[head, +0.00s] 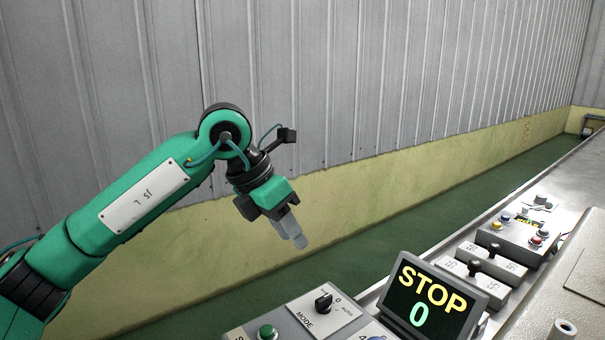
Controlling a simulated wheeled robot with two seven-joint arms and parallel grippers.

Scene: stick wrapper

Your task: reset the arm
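My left arm (140,195) is green with black joints and reaches in from the left. Its gripper (292,236) hangs in the air, tilted down to the right, in front of the yellow lower wall. Its grey fingers look close together, and nothing shows between them. From this angle I cannot tell whether they are open or shut. A small black camera (286,135) sticks out above the wrist. My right arm and gripper are not in view.
A control panel with a MODE knob (323,302) and a green button (267,332) is at the bottom. A screen (430,305) reads STOP 0. A button box (524,234) stands on the metal machine at the right. The green floor (400,225) lies clear between wall and machine.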

